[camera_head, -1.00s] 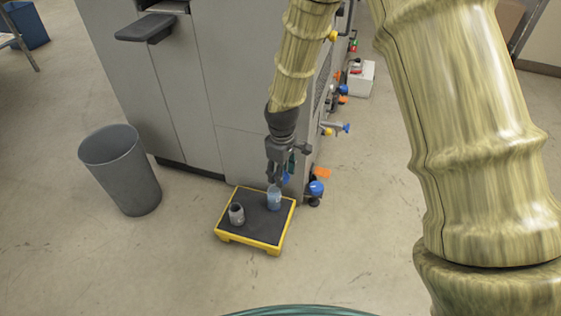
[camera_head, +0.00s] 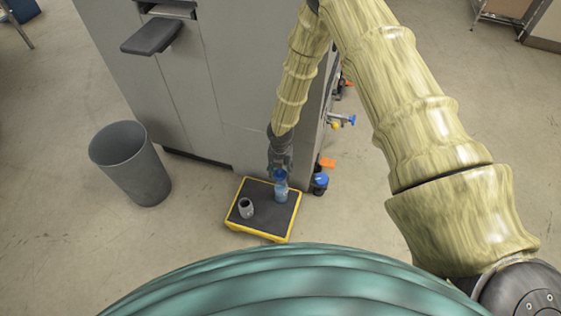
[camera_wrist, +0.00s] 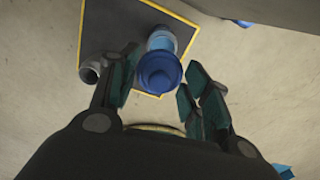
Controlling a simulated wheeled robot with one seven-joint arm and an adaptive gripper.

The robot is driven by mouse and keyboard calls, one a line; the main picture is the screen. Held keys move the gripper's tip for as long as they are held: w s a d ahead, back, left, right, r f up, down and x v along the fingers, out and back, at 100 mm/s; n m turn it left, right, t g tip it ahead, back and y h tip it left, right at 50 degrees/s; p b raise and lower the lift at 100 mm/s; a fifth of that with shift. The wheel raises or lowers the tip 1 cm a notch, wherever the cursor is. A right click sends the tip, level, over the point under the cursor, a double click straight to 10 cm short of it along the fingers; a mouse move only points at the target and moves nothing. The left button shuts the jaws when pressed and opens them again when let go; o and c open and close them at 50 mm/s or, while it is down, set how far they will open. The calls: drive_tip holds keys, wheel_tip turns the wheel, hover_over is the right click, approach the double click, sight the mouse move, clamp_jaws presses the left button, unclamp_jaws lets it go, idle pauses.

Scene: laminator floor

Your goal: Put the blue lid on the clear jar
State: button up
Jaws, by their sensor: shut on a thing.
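The blue lid (camera_wrist: 159,72) is between the fingers of my gripper (camera_wrist: 160,84) in the wrist view, and the gripper is shut on it. In the head view the lid (camera_head: 281,175) shows just below my gripper (camera_head: 280,168). The clear jar (camera_head: 281,193) stands upright on the black-topped platform, directly under the lid in the head view. In the wrist view the jar (camera_wrist: 162,39) shows partly behind the lid, which hides some of it. I cannot tell whether lid and jar touch.
The yellow-edged platform (camera_head: 261,217) also bears a grey cup-like piece (camera_head: 246,208) left of the jar. A grey bin (camera_head: 133,165) stands to the left. Floor between bin and platform is clear.

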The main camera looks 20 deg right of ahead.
sight(281, 177)
drive_tip(key=shift+d+f+n, duration=0.15)
drive_tip(key=shift+f+n, duration=0.3)
drive_tip(key=shift+n, duration=0.05)
drive_tip(key=shift+d+f+b, duration=0.1)
drive_tip(key=shift+f+b, duration=1.75)
drive_tip(key=shift+f, duration=0.25)
drive_tip(key=shift+f+b, duration=0.3)
drive_tip(key=shift+f, duration=0.7)
drive_tip(key=shift+w+r+p, duration=0.1)
drive_tip(key=shift+p, duration=0.3)
drive_tip(key=shift+f+p, duration=0.25)
drive_tip(key=shift+p, duration=0.05)
idle(0.6)
drive_tip(key=o, duration=0.9)
drive_tip(key=shift+o, duration=0.2)
